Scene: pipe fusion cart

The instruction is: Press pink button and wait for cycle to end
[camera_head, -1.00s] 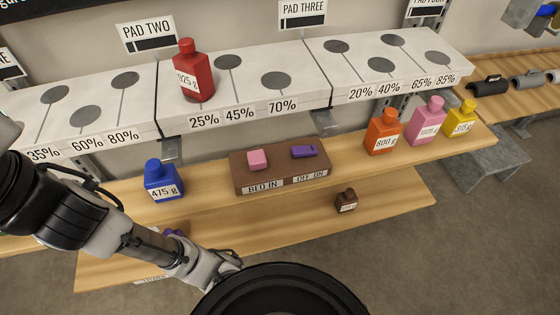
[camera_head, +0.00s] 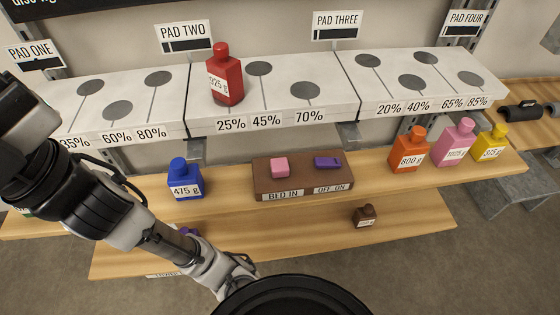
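The pink button (camera_head: 280,168) is a raised square block on the left of a brown control box (camera_head: 303,185), above a label that reads BED IN. The box sits on the upper wooden shelf in the middle of the head view. Nothing touches the button. My arm (camera_head: 130,220) runs from the left edge down to the bottom centre, where a dark round part of my body hides what is beyond it. My gripper is not visible, so its distance from the button does not show.
A purple switch (camera_head: 328,162) marked OFF ON is beside the button. A blue bottle (camera_head: 186,181) stands left of the box and an orange bottle (camera_head: 409,151) right of it. A red bottle (camera_head: 225,78) stands on the white pads behind. A small brown bottle (camera_head: 365,216) is on the lower shelf.

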